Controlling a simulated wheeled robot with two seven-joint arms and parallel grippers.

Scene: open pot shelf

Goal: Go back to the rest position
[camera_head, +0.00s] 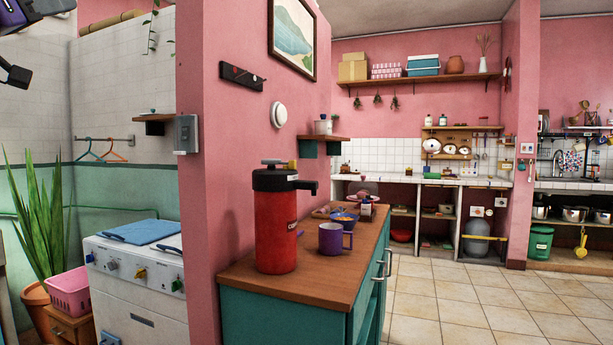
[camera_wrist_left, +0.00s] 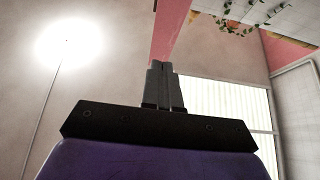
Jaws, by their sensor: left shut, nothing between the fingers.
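My left gripper (camera_wrist_left: 161,66) shows in the left wrist view with its two grey fingers pressed together and nothing between them. It points up toward the ceiling, with a bright round lamp (camera_wrist_left: 68,42) to the left of it. In the head view, dark parts at the top left corner look like my left arm; the fingers cannot be made out there. My right gripper is in neither view.
A teal cabinet (camera_head: 290,290) with a wooden top stands in front, carrying a red dispenser (camera_head: 276,232) and a purple mug (camera_head: 331,239). A white washer (camera_head: 135,290) is at left. Metal pots (camera_head: 574,214) sit on a low shelf at right. The tiled floor (camera_head: 470,305) is clear.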

